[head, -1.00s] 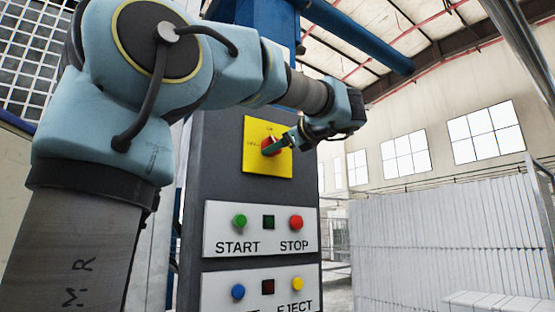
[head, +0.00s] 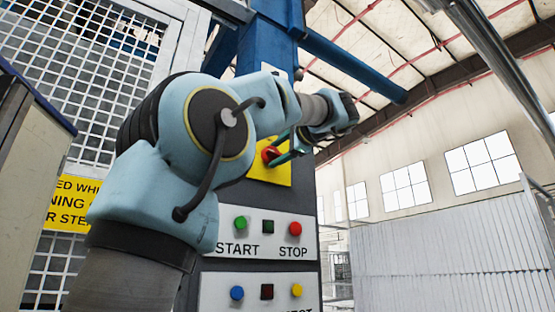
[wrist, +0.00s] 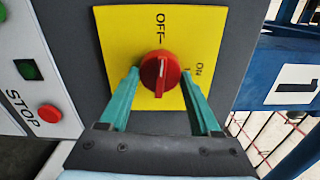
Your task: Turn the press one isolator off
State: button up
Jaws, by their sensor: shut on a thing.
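The press isolator is a red rotary knob (wrist: 160,73) on a yellow plate (wrist: 202,22) marked OFF and ON. It also shows in the head view (head: 269,155), partly behind my arm. In the wrist view the knob's ridge and white line run up and down, in line with the OFF mark at the top; ON is at the right. My gripper (wrist: 160,72) has its teal fingertips on either side of the knob and is shut on it. In the head view my gripper (head: 274,158) reaches the plate from the right.
Below the plate sit a START and STOP panel (head: 268,247) and another button panel (head: 268,292). A blue post (head: 265,40) rises behind. A mesh guard (head: 105,95) is at the left.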

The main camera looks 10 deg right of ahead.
jog(key=shift+n, duration=0.6)
jog(key=shift+a, duration=0.1)
jog(key=o, duration=1.4)
jog(key=shift+c, duration=0.2)
jog(key=shift+s+b, duration=0.1)
jog(key=shift+b, duration=0.2)
jog(key=b+v, duration=0.1)
jog(key=v, duration=0.9)
jog(key=shift+s+d, duration=0.25)
